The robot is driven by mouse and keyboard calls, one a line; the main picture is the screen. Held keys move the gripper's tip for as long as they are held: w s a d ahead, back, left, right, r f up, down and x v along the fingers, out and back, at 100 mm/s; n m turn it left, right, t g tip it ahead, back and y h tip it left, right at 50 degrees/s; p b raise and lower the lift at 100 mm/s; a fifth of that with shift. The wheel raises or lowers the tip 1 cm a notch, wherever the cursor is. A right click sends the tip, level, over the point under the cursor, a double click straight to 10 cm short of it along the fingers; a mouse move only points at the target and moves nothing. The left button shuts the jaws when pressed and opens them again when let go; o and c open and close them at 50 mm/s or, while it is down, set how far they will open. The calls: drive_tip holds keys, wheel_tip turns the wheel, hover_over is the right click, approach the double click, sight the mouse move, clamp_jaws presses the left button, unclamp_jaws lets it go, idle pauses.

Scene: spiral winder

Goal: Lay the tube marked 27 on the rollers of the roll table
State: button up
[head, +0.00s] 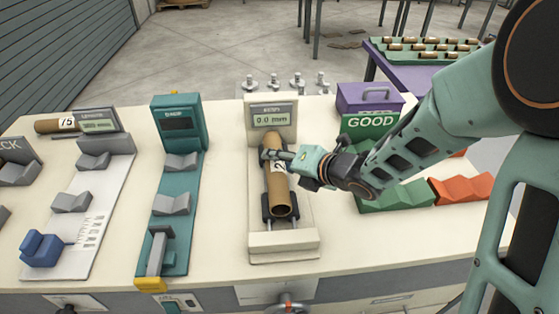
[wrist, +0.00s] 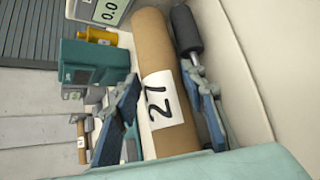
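The brown cardboard tube marked 27 (head: 277,188) lies lengthwise in the roll table (head: 283,240), between its dark rollers (head: 266,211). In the wrist view the label 27 on the tube (wrist: 152,55) faces me, and one dark roller (wrist: 187,32) runs along its right side. My gripper (wrist: 164,108) has one finger on each side of the tube, close to its walls. Whether the fingers press on it is not clear. In the head view my gripper (head: 280,156) is over the upper part of the tube and hides some of it. The display (head: 273,119) reads 0.0 mm.
A teal gauge stand (head: 176,180) and a grey stand with V blocks (head: 85,195) are to the left. Another tube (head: 62,124) lies at far left. The purple box (head: 367,97) and green GOOD rack (head: 400,196) are right. Metal posts (head: 296,82) stand behind.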

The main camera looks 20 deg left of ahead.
drive_tip(key=o, duration=0.4)
drive_tip(key=shift+c, duration=0.2)
drive_tip(key=v, duration=1.2)
